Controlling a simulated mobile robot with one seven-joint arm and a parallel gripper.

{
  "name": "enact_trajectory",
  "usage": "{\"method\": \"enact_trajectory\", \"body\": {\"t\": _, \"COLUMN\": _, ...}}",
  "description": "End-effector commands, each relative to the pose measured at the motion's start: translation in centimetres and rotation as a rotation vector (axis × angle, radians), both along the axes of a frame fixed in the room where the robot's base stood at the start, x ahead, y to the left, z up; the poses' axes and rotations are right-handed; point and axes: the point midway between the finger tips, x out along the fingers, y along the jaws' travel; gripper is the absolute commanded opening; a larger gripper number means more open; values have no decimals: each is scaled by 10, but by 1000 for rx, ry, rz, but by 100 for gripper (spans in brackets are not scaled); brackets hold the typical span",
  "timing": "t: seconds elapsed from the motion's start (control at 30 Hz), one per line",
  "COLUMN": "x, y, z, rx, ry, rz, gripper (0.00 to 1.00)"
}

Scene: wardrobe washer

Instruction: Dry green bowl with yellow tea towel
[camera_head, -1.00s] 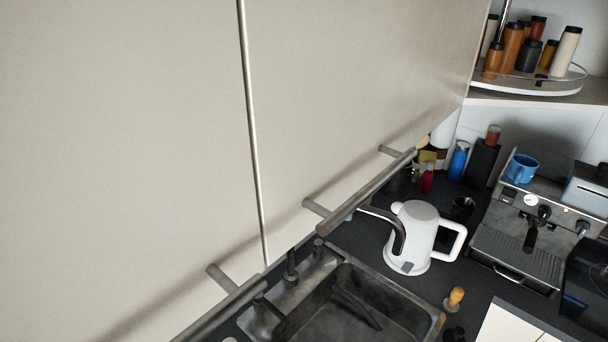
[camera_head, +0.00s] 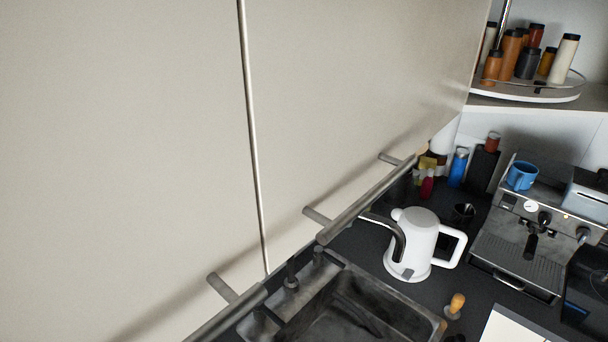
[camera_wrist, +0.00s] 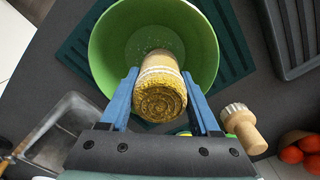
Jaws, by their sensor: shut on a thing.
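In the wrist view my gripper (camera_wrist: 160,78) has its two blue fingers shut on the rolled yellow tea towel (camera_wrist: 160,102), which has a pale stripe. The towel's coiled end faces the camera. The green bowl (camera_wrist: 205,42) sits behind, open side showing, with small pale specks on its inside. The towel's far end overlaps the bowl's inside in the picture; whether it touches the bowl cannot be told. Neither the bowl, the towel nor my gripper shows in the head view.
The bowl is over a dark green ribbed mat (camera_wrist: 234,55). A metal sink (camera_wrist: 68,128) is at lower left. The head view shows cupboard doors (camera_head: 360,90), a white kettle (camera_head: 413,240) and a coffee machine (camera_head: 520,250).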

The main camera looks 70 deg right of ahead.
Motion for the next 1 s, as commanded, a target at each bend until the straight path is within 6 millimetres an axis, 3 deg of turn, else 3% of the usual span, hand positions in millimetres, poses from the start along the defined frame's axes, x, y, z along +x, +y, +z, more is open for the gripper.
{"method": "enact_trajectory", "body": {"t": 0.13, "x": -19, "y": 8, "z": 4, "rx": 4, "ry": 4, "rz": -3, "gripper": 19}}
{"method": "enact_trajectory", "body": {"t": 0.3, "x": -26, "y": 11, "z": 1, "rx": 2, "ry": 2, "rz": -1, "gripper": 19}}
{"method": "enact_trajectory", "body": {"t": 0.73, "x": -25, "y": 10, "z": 0, "rx": 2, "ry": 2, "rz": -1, "gripper": 19}}
{"method": "enact_trajectory", "body": {"t": 1.0, "x": 0, "y": 0, "z": 0, "rx": 4, "ry": 2, "rz": -1, "gripper": 19}}
